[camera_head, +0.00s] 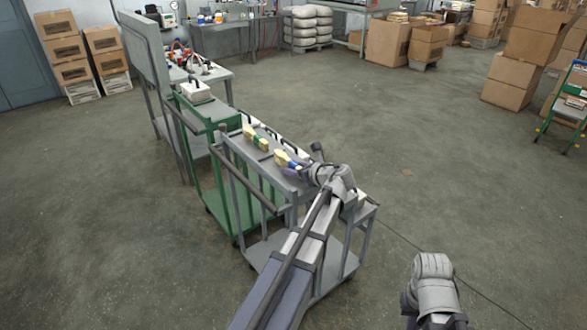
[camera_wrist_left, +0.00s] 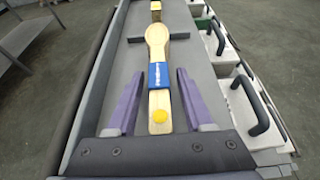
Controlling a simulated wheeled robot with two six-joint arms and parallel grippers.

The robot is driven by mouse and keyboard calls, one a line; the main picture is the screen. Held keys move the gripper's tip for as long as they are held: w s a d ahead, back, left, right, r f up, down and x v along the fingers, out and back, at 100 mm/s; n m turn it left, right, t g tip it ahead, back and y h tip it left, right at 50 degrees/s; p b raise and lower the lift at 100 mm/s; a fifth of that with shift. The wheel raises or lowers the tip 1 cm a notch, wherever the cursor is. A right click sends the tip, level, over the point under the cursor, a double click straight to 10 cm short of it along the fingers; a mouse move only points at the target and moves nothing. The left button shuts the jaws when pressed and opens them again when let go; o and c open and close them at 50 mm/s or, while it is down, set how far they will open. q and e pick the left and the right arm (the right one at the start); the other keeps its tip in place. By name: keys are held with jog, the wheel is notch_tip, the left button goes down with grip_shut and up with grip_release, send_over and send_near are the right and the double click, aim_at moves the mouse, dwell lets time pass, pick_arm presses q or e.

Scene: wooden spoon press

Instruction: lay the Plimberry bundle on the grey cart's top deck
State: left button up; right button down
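A wooden spoon bundle with a blue band (camera_head: 290,161) is over the grey cart's top deck (camera_head: 240,148). In the left wrist view this bundle (camera_wrist_left: 158,75) points away from me, its handle end with a yellow dot nearest. White lettering on the band is too small to read. My left gripper (camera_wrist_left: 158,72) is open, its purple fingers on either side of the bundle with a gap at each side. In the head view the left gripper (camera_head: 294,168) is at the deck's near end. A second bundle with a green band (camera_head: 255,138) lies farther along. My right gripper's fingers are hidden.
White cases with black handles (camera_wrist_left: 235,105) line the deck's right side. A green cart (camera_head: 212,112) with a white case (camera_head: 196,92) stands behind. Open floor lies to the right.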

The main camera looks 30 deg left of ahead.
pick_arm(q)
jog(key=shift+r, duration=0.2)
jog(key=p+v, duration=0.4)
jog(key=v, duration=0.7)
jog(key=shift+p, duration=0.35)
jog(key=shift+s+d+r, duration=0.15)
jog(key=shift+s+d, duration=0.05)
jog(key=shift+d, duration=0.2)
jog(key=s+d+f+n+g+h, duration=0.2)
jog(key=s+d+f+n+h, duration=0.3)
jog(key=s+d+n, duration=0.4)
jog(key=s+d+f+n+g+h, duration=0.3)
jog(key=s+d+f+n+h, duration=0.3)
jog(key=s+d, duration=0.6)
jog(key=d+f+n, duration=0.2)
jog(key=d+n, duration=0.1)
jog(key=shift+s+d+f+n, duration=0.25)
jog(key=shift+d+n, duration=0.05)
jog(key=shift+d, duration=0.05)
